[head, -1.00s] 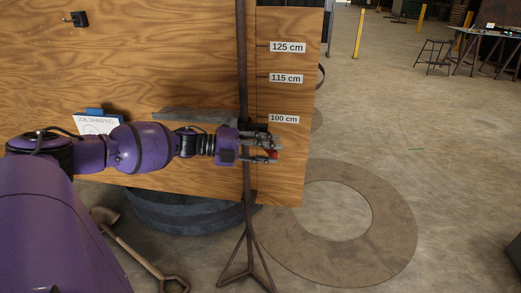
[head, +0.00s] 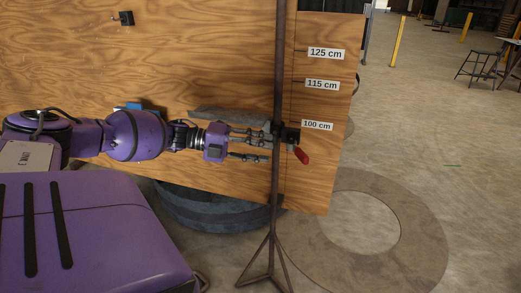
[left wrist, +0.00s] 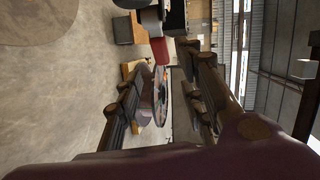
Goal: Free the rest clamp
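The rest clamp (head: 291,135) is a dark block on an upright steel post (head: 278,65), level with the 100 cm label. Its red lever (head: 302,154) slants down to the right of the post. My left gripper (head: 265,146) is open and empty, just left of the post, its fingers pointing at the clamp. In the left wrist view the red lever (left wrist: 160,50) shows beyond the spread fingers (left wrist: 165,80), apart from them. A grey metal piece (head: 225,114) runs behind the gripper towards the post. My right gripper is not in view.
A wooden board (head: 200,60) with 125, 115 and 100 cm labels stands behind the post. The post's tripod foot (head: 268,270) is on the floor. A dark round reel (head: 205,212) lies under the board. A flat ring mark (head: 420,225) and open floor are at right.

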